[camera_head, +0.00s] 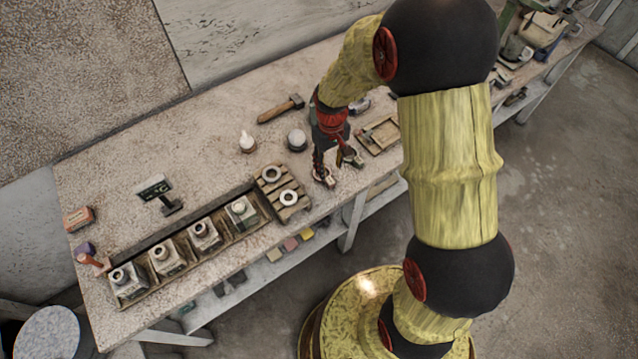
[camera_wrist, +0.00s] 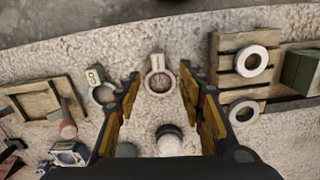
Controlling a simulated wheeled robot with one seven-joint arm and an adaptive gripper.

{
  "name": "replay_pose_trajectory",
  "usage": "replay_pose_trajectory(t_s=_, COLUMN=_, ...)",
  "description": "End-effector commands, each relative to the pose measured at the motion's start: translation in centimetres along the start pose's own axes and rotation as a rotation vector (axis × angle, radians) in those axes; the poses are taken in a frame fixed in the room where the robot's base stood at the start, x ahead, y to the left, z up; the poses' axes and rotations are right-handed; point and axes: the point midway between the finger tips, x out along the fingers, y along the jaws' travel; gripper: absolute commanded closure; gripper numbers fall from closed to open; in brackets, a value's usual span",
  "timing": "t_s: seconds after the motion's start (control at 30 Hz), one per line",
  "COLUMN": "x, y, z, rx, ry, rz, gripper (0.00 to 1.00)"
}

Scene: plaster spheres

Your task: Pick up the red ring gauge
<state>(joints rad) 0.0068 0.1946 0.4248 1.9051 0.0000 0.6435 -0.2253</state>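A ring gauge with a short handle (camera_wrist: 158,63) lies flat on the worktable in the wrist view. It looks pale with a pinkish-red tint, and its handle points to the top of the picture. My gripper (camera_wrist: 159,82) is open, with one finger on each side of this ring and a gap to both. The fingers look empty, and their height above the table is hard to judge. A second, greenish ring gauge (camera_wrist: 94,76) lies just left of the left finger. In the camera_head view my gripper (camera_head: 337,170) points down near the table's front edge and partly hides this area.
A wooden pallet (camera_head: 267,187) with two white rings stands beside my gripper. A pale round-topped object (camera_wrist: 169,142) sits close below the fingers in the wrist view.

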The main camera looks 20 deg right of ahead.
Motion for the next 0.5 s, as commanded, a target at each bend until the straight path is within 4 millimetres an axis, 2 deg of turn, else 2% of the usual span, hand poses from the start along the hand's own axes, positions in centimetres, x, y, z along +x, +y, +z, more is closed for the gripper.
replay_pose_trajectory(t_s=0.03, x=-0.2, y=0.2, z=-0.7, rx=-0.02, ry=0.021, rz=0.005, gripper=0.61)
replay_pose_trajectory(t_s=0.5, x=3.7, y=0.1, z=-0.7, rx=-0.039, ry=0.024, rz=0.006, gripper=0.61)
